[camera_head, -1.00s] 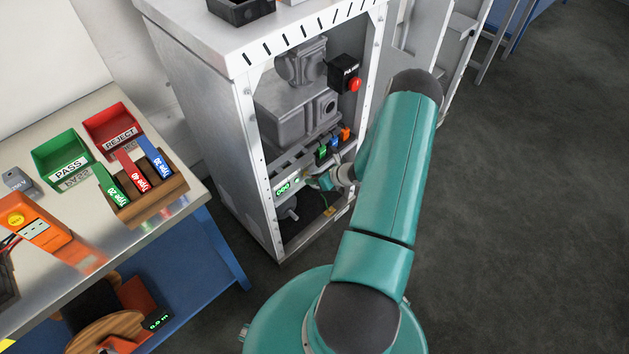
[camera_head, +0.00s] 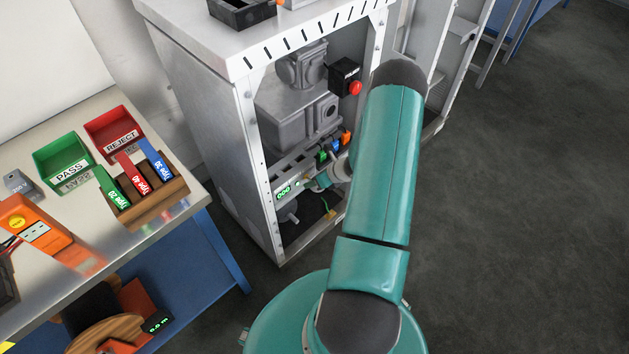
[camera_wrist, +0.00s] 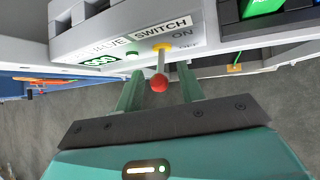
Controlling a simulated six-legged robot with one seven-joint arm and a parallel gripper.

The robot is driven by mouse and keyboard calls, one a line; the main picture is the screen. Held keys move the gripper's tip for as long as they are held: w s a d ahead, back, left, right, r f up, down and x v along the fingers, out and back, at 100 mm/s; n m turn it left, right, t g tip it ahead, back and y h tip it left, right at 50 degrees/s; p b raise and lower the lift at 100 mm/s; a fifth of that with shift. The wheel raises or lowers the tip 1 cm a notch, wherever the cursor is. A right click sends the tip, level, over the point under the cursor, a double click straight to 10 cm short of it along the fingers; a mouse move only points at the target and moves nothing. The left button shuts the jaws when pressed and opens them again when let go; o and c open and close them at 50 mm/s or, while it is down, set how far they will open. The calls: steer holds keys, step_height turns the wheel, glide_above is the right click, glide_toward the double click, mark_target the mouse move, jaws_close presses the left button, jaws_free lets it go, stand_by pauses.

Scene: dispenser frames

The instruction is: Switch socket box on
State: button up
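The grey socket box (camera_wrist: 215,28) fills the top of the wrist view, with a "SWITCH" label, an "ON" mark and a green display. Its switch lever (camera_wrist: 161,62) sticks out of a yellow base and ends in a red ball (camera_wrist: 159,84). My gripper (camera_wrist: 159,78) is open, with one green finger on each side of the lever and gaps to the red ball. In the head view the box (camera_head: 283,190) sits low inside the cabinet, and my gripper (camera_head: 318,182) is in front of it, partly hidden by my arm.
The cabinet frame (camera_head: 256,160) stands close around my gripper. Green, blue and orange plugs (camera_head: 334,147) sit along the box. A red button (camera_head: 354,88) is above. A bench (camera_head: 110,240) with PASS and REJECT bins is at left; open floor lies at right.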

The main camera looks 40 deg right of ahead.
steer(key=v, duration=1.3)
steer(key=shift+s+r, duration=0.25)
steer(key=shift+s, duration=0.05)
steer(key=shift+d, duration=0.1)
steer(key=w+a+r+n+g, duration=0.2)
steer(key=w+a+r+n, duration=0.1)
steer(key=a+r+n, duration=0.8)
steer(key=w+a+r+n+g, duration=0.1)
steer(key=w+a+r+n, duration=0.2)
steer(key=a+r+n, duration=0.55)
steer(key=s+a+r+n+h, duration=0.1)
steer(key=s+a+r+n, duration=0.6)
steer(key=r+n, duration=0.1)
steer(key=s+a+r+n+t+h, duration=0.1)
steer(key=s+a+r+n+h, duration=0.1)
steer(key=s+a+r+n, duration=0.5)
steer(key=shift+s+a+r+n, duration=0.2)
steer(key=shift+a+r+n, duration=0.5)
steer(key=shift+r, duration=1.55)
